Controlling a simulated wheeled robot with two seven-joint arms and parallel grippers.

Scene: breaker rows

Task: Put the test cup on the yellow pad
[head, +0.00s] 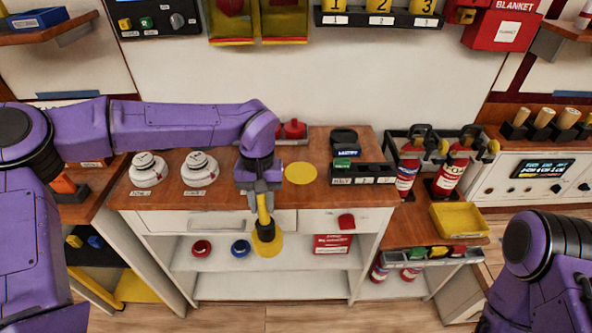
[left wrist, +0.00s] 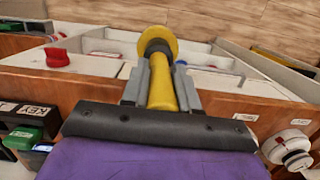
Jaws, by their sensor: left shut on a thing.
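My left gripper (head: 263,203) is shut on the yellow handle of the test cup (head: 267,243). The cup hangs with its wide yellow end down, in front of the counter's front edge. In the left wrist view the test cup (left wrist: 162,92) shows its handle between the two fingers of my left gripper (left wrist: 161,88), with a dark collar and round yellow end beyond. The yellow pad (head: 300,173) is a flat disc on the wooden counter, bare, behind and right of the gripper. My right arm shows at the lower right; its gripper is out of view.
Two white detectors (head: 198,168) stand on the counter left of the gripper. A black key tray (head: 362,174) is just right of the pad, and red objects (head: 294,129) are behind it. A red knob (head: 346,221) sits by the right drawer. Fire extinguishers (head: 450,172) stand farther right.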

